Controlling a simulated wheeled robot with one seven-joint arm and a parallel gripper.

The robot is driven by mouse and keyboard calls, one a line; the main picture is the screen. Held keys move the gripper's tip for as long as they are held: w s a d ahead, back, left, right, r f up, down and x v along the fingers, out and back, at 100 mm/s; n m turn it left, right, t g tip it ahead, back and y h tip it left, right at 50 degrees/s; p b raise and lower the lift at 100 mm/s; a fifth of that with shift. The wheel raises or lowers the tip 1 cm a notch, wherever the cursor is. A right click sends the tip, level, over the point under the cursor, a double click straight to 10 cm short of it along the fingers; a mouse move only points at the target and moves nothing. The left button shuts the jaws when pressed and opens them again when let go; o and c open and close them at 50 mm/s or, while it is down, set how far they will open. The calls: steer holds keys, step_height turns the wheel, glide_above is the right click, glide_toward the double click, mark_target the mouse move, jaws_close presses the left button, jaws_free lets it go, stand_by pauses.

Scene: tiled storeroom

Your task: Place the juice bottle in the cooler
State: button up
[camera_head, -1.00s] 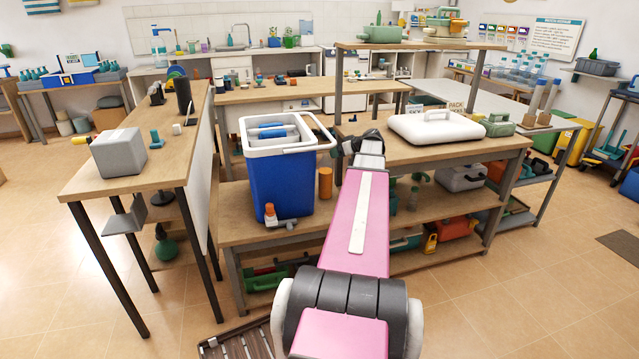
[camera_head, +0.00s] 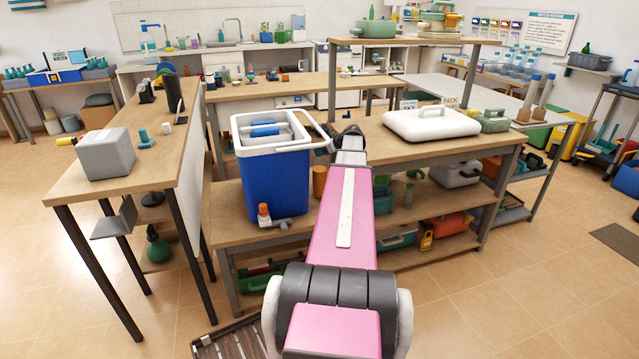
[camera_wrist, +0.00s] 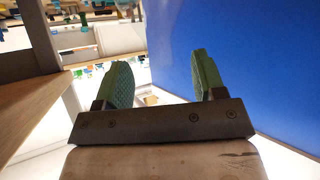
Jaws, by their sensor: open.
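The cooler (camera_head: 273,185) is a blue box with a white rim and a raised white handle, standing open on the lower wooden bench level. Blue-and-white items (camera_head: 264,130) lie inside near its top. A small bottle with an orange-red cap (camera_head: 264,216) stands at the cooler's front; I cannot tell for sure that it is the juice bottle. My gripper (camera_wrist: 162,78) is open, with nothing between its green fingers. In the wrist view the cooler's blue wall (camera_wrist: 250,60) fills the right side, beside the fingers. In the head view my arm mostly hides the gripper.
An orange cylinder (camera_head: 319,182) stands right of the cooler, close to my arm. A white lid with a handle (camera_head: 432,124) lies on the bench top to the right. A grey box (camera_head: 105,154) sits on the left table. Open tiled floor lies at lower right.

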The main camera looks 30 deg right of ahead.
steer(key=x, duration=0.4)
steer(key=shift+w+a+f, duration=0.1)
steer(key=shift+w+f, duration=0.2)
jaws_close()
